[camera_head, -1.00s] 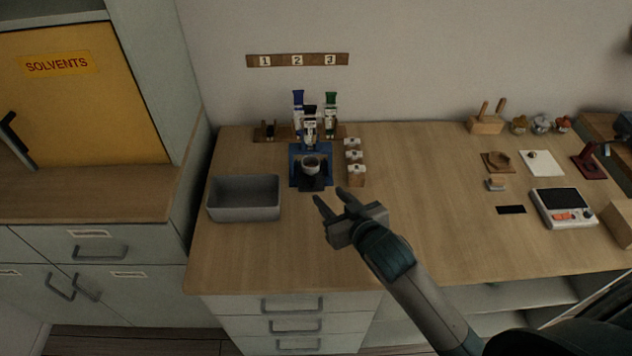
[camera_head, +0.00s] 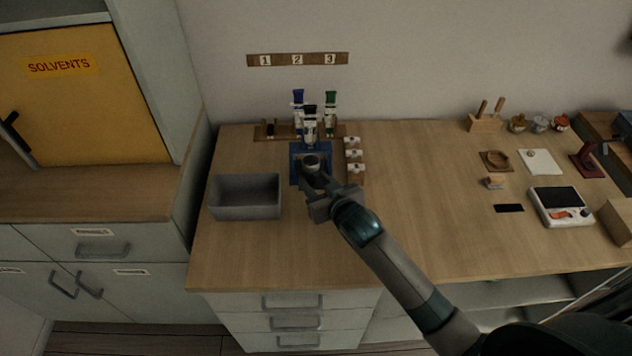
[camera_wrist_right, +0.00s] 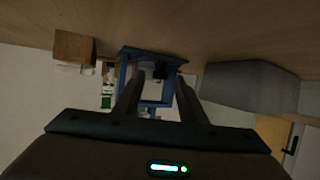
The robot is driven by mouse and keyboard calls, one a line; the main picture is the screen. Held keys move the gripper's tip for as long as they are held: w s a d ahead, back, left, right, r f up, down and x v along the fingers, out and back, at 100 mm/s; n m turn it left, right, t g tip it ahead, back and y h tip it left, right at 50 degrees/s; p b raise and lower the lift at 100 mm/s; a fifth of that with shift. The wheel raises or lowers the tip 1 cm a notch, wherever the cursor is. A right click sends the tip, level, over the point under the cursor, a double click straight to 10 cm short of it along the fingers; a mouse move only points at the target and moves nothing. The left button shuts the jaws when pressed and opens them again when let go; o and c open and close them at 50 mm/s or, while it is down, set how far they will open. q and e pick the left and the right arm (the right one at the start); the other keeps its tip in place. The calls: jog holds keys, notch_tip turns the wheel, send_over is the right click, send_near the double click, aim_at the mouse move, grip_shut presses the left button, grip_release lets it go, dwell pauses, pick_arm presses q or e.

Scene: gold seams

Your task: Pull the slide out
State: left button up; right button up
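The blue stand (camera_head: 296,150) stands upright near the back of the wooden worktop, with a small grey cup (camera_head: 311,160) low in it. The dark slide at its foot is mostly hidden behind my right gripper (camera_head: 313,178). In the right wrist view, the blue frame (camera_wrist_right: 126,72) lies ahead, with a small dark part (camera_wrist_right: 160,71) inside it. My right gripper also shows there (camera_wrist_right: 160,88), its two fingers apart with nothing clearly between them. It is right in front of the stand; I cannot tell whether it touches the slide. My left gripper is not in view.
A grey open bin (camera_head: 246,212) stands left of the stand. Small wooden blocks with white tops (camera_head: 355,168) stand close on its right. A rack with coloured tubes (camera_head: 331,112) is behind.

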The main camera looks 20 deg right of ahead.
grip_shut()
jog(key=shift+s, duration=0.15)
jog(key=shift+s+a+p, duration=0.2)
jog(key=shift+s+p, duration=0.1)
jog(key=shift+s, duration=0.05)
jog(key=s+p, duration=0.1)
jog(key=s, duration=0.2)
jog(key=s+a+p, duration=0.1)
jog(key=s, duration=0.2)
jog(key=s+a+p, duration=0.1)
jog(key=s, duration=0.1)
jog(key=shift+s+a, duration=0.2)
jog(key=shift+s, duration=0.2)
grip_release()
jog(key=shift+w, duration=0.1)
